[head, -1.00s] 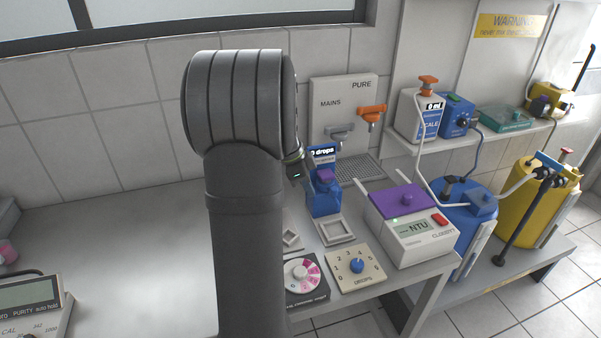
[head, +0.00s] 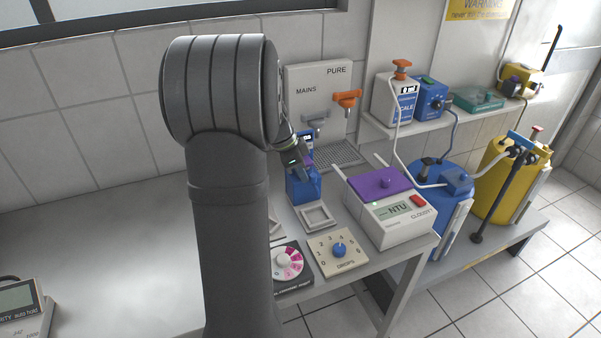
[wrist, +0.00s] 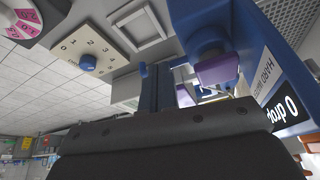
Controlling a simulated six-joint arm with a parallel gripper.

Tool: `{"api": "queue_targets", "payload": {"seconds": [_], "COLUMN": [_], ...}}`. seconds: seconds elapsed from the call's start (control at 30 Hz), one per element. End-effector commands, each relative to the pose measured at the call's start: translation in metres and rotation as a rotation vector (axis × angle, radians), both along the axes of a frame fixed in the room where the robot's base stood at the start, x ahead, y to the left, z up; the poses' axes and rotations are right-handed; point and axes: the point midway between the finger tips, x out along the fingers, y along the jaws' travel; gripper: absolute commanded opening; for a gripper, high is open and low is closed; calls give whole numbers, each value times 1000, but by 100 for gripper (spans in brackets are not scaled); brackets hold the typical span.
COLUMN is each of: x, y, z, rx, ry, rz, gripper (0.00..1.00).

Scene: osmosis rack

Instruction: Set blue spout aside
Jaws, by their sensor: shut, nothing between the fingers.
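A blue dispenser (head: 303,188) with a purple part on its upper front stands on the bench, behind a small grey square tray (head: 316,217). In the wrist view its side display reads "0 drop". A short blue cylinder with a purple end (wrist: 216,70) juts from it there; I cannot tell for sure whether this is the blue spout. My gripper (head: 298,156) is at the dispenser's upper front, partly hidden by my arm. In the wrist view my gripper's fingers (wrist: 157,84) are together and empty, left of the purple end. I cannot tell whether they touch the dispenser.
A turbidity meter with a purple lid (head: 380,184) stands close right of the dispenser. A DROPS dial (head: 338,250) and a pink-and-white dial (head: 287,264) lie in front. Behind is the MAINS/PURE panel (head: 318,85) with an orange tap (head: 347,98).

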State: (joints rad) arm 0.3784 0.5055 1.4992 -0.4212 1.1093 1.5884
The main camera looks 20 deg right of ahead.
Motion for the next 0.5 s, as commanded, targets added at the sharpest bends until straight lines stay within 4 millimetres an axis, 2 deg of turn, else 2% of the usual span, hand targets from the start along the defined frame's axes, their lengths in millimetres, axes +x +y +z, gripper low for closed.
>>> {"api": "queue_targets", "payload": {"seconds": [0.5], "x": [-3], "y": [-7], "z": [1], "rx": [-1], "ry": [-1], "rz": [112], "gripper": [0]}}
